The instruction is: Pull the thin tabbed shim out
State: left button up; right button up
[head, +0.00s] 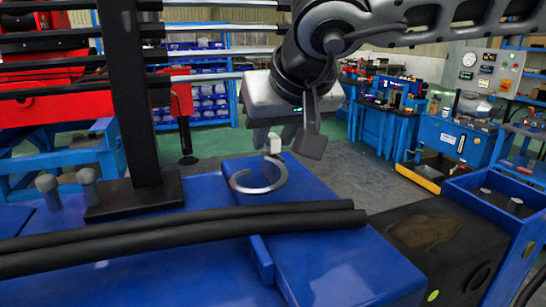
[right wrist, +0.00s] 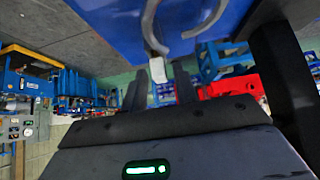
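The shim (head: 262,189) is a thin silver C-shaped piece lying on a raised blue block, with a pale tab (head: 274,144) at its far side. My right gripper (head: 277,135) is just beyond the block, at the tab. In the right wrist view the tab (right wrist: 158,70) sits between the two dark fingers (right wrist: 160,92), with a visible gap on each side, so the gripper looks open. The curved arms of the shim (right wrist: 206,22) show beyond the tab there. My left gripper is not in view.
Two black hoses (head: 180,228) lie across the blue surface in front of the block. A black upright post (head: 140,110) on a base plate stands to the left, near two grey knobs (head: 87,178). A dark box (head: 432,235) and blue bin (head: 505,200) are at right.

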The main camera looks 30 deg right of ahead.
aim_at(275, 138)
grip_shut()
jog(key=shift+r, duration=0.15)
jog(key=shift+r+p, duration=2.85)
jog(key=shift+r, duration=0.25)
